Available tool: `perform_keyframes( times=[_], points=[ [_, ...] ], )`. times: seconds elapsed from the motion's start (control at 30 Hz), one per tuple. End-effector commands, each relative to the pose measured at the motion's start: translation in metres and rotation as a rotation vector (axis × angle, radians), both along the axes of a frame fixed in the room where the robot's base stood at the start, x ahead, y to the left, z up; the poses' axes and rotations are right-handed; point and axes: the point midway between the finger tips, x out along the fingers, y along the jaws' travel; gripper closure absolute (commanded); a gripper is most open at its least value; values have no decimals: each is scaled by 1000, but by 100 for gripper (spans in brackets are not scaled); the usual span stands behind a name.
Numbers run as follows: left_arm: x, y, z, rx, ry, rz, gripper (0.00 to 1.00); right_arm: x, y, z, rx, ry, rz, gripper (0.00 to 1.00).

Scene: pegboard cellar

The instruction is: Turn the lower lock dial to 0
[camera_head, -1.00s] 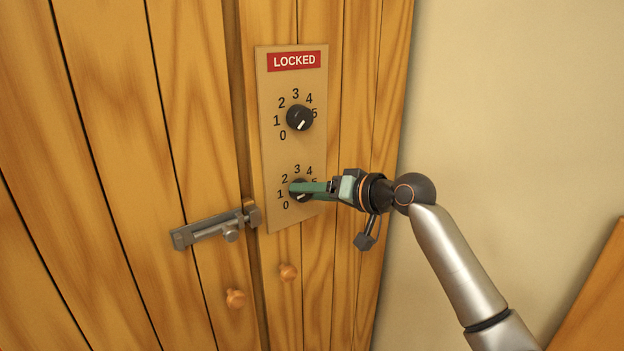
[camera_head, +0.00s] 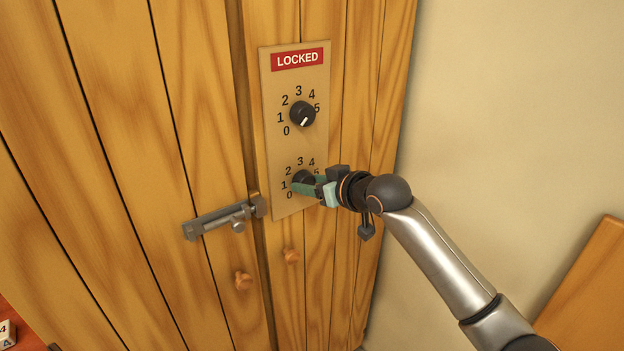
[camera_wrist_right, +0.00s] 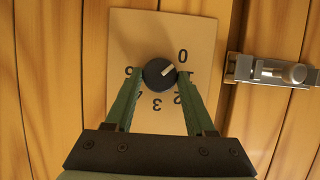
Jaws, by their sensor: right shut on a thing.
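The lower lock dial (camera_head: 303,178) is a black round knob on a tan plate (camera_head: 283,144), with numbers around it. My right gripper (camera_head: 298,184) is shut on it, and its green fingers partly cover it in the head view. In the right wrist view the fingers (camera_wrist_right: 156,76) hold the dial (camera_wrist_right: 158,73) from both sides. Its white mark points towards the 0 (camera_wrist_right: 183,56). A red sign (camera_head: 297,59) above reads LOCKED. My left gripper is out of view.
The plate is on a wooden plank door. A grey sliding bolt (camera_head: 225,217) lies left of and below the plate. A bare beige wall (camera_head: 510,120) is on the right.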

Motion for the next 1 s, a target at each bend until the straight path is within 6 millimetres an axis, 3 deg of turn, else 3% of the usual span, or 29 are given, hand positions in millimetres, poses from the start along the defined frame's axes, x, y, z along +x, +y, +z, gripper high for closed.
perform_keyframes(
  times=[0.43, 0.47, 0.7, 1.0],
  points=[
    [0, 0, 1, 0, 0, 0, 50, 0, 0, 1, -10, -11, 0, 100],
    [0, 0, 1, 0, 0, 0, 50, 0, 0, 1, -10, -11, 0, 44],
    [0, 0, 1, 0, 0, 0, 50, 0, 0, 1, -9, -9, 0, 17],
    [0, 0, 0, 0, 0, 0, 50, -1, -1, 0, -8, -7, 0, 16]
  ],
)
